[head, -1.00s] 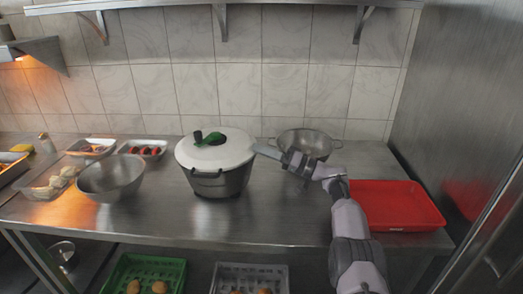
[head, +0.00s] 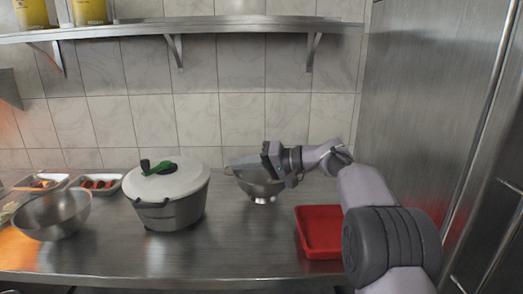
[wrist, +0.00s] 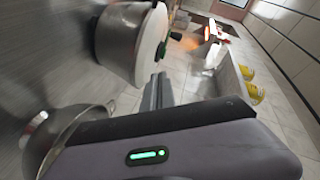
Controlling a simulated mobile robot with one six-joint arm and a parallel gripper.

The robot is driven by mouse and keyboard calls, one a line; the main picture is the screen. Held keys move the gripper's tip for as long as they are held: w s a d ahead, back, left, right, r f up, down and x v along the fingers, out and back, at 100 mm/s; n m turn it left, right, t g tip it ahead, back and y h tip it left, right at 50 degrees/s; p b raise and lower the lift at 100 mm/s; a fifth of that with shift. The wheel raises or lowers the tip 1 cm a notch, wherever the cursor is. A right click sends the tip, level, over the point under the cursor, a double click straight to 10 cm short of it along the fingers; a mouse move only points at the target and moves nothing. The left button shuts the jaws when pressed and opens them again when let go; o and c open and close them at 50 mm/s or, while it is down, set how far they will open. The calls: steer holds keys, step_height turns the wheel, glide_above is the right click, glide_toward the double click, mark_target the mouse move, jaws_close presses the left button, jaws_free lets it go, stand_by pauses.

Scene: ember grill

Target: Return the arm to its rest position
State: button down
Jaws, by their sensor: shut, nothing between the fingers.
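My gripper (head: 232,167) points left over the counter, in front of and above a metal colander (head: 262,188), hiding part of it. In the wrist view its fingers (wrist: 157,92) are together with nothing between them. A large pot with a white lid and green handle (head: 168,195) stands on the counter to the left of the fingertips, apart from them. The pot also shows in the wrist view (wrist: 125,40), and the colander (wrist: 50,135) shows there at lower left. My arm reaches in from the right.
A red tray (head: 320,232) lies on the counter beside my arm. A steel bowl (head: 52,215) and food trays (head: 97,185) are at the left. A shelf (head: 200,27) with yellow containers (head: 90,12) runs above. A metal wall (head: 425,100) stands at the right.

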steer(key=s+d+r+m+h, duration=0.1)
steer(key=s+d+h, duration=0.1)
steer(key=s, duration=0.5)
steer(key=s+d+r+m+h, duration=0.1)
steer(key=s+d+m+h, duration=0.15)
steer(key=s, duration=0.45)
steer(key=s+d+f+m+h, duration=0.1)
steer(key=s+d+f, duration=0.3)
steer(key=s, duration=0.5)
steer(key=s+d+f+m+t+h, duration=0.1)
steer(key=s+d+f+h, duration=0.3)
steer(key=s, duration=0.6)
steer(key=s+d+f+m+h, duration=0.1)
steer(key=s+d+f+h, duration=0.2)
steer(key=s, duration=0.6)
steer(key=d+f, duration=0.1)
steer(key=d, duration=0.1)
steer(key=shift+s+d+f+m+t, duration=0.3)
steer(key=shift+f+m+t, duration=0.05)
steer(key=shift+t, duration=0.05)
